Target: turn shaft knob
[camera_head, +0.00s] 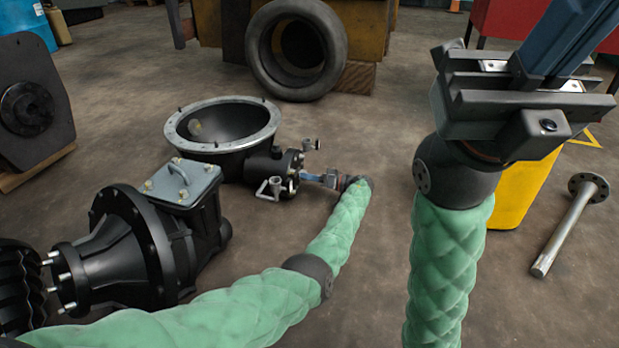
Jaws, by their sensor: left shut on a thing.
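A dark bell-shaped housing with a pale metal rim (174,130) lies on the floor left of centre. A short black cylinder (265,165) with small metal fittings sticks out of its right side. My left gripper (309,176) reaches the right end of this cylinder and its blue fingers are shut on the small shaft knob there. The fingers and the low angle hide most of the knob, so its turn angle does not show. My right gripper (577,35) is raised at the upper right, its blue fingers pointing up and away, their tips cut off by the frame.
A black gearbox (125,250) with a grey cover stands at the left front. A tyre (296,48) leans at the back. A flanged metal shaft (568,230) lies on the right, near a yellow object (522,188). The floor between the arms is clear.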

